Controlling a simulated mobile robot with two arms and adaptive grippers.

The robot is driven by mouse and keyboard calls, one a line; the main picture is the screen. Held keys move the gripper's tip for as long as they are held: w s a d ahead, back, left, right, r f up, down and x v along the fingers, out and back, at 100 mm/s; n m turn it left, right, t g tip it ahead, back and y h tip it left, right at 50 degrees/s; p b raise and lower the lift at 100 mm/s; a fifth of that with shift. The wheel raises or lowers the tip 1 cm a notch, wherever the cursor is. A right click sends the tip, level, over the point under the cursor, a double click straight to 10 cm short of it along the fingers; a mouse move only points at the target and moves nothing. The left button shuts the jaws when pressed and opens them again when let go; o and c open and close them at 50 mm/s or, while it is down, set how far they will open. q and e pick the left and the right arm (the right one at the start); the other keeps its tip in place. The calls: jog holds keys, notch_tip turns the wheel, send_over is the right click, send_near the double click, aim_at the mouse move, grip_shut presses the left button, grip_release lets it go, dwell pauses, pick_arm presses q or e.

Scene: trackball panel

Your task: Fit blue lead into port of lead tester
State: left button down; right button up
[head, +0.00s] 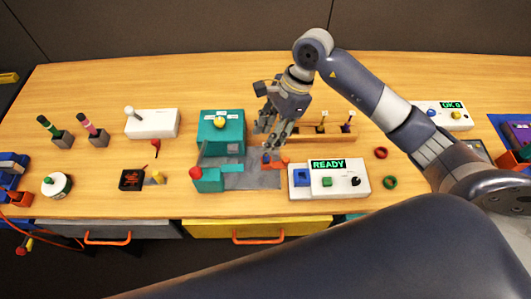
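A white box with a green READY display, seemingly the lead tester (347,183), stands at the table's front, right of centre. A blue square part (301,178) at its left end looks like the port. A small blue piece, perhaps the blue lead's plug (266,158), is on the grey mat left of the box, beside small red-orange pieces. My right gripper (267,136) hangs above and behind that blue piece, fingers pointing down and apart. Nothing shows between the fingers, and they look clear of the piece. My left gripper is not in view.
A teal machine (221,134) with a red-knobbed lever (196,172) stands left of my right gripper. A wooden rack (322,138) with several upright handles is behind the READY box. Red (381,153) and green (390,182) rings lie to its right.

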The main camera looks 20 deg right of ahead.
aim_at(266, 155)
jog(key=x, duration=0.3)
jog(key=p+x, duration=0.2)
jog(key=x, duration=0.1)
jog(key=p+x, duration=0.1)
jog(key=shift+s+d+f, duration=0.1)
jog(key=shift+s+f, duration=0.2)
jog(key=shift+f, duration=0.4)
grip_shut()
